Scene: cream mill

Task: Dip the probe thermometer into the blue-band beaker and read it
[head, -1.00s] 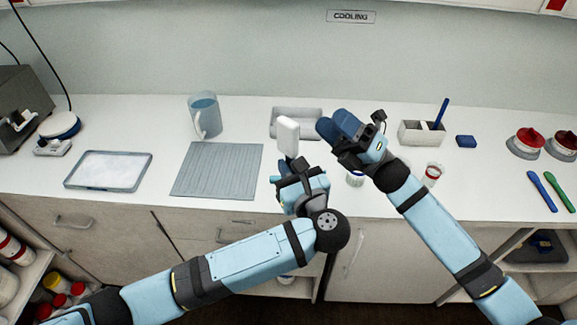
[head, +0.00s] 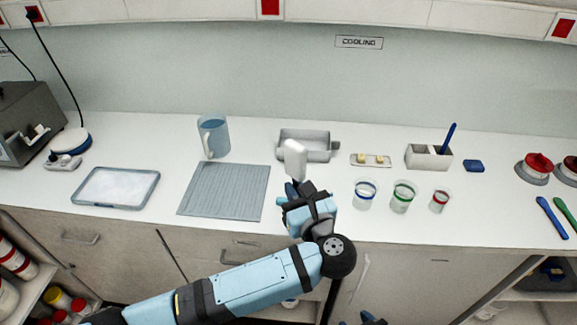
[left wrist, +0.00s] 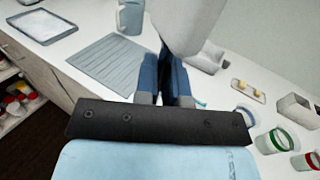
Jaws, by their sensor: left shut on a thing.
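The probe thermometer (head: 295,160) shows as a white body held upright in my left gripper (head: 297,190), above the front part of the counter. Its white body fills the top of the left wrist view (left wrist: 190,25), between and beyond the blue fingers; its probe tip and display are hidden. The blue-band beaker (head: 364,198) stands upright to the right of my left gripper, apart from it. It also shows in the left wrist view (left wrist: 245,114). Only a small dark-blue part of my right gripper (head: 372,319) shows at the bottom edge.
Green-band (head: 402,200) and red-band (head: 439,202) beakers stand right of the blue one. Behind are a metal tray (head: 322,156), a small dish (head: 371,165) and a holder (head: 420,160). A grey mat (head: 224,192) and a jug (head: 213,142) are left.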

